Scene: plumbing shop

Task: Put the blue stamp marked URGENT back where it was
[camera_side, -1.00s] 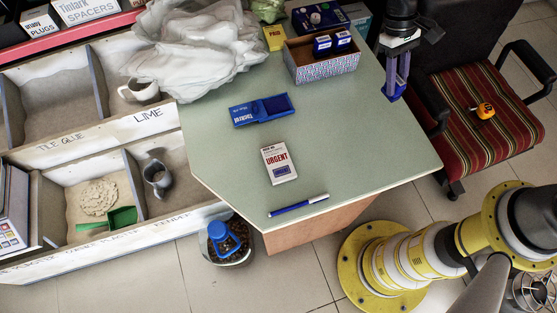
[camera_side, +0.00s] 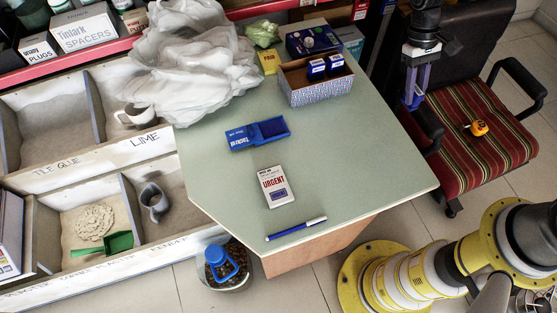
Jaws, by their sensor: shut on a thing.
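A patterned open box (camera_side: 318,93) at the back of the table holds two blue stamps (camera_side: 316,67) with white labels, also unreadable. A white packet marked URGENT (camera_side: 274,186) in red lies mid-table.
A blue pen (camera_side: 296,229) lies near the front edge. A plastic bag (camera_side: 190,70) covers the back left.

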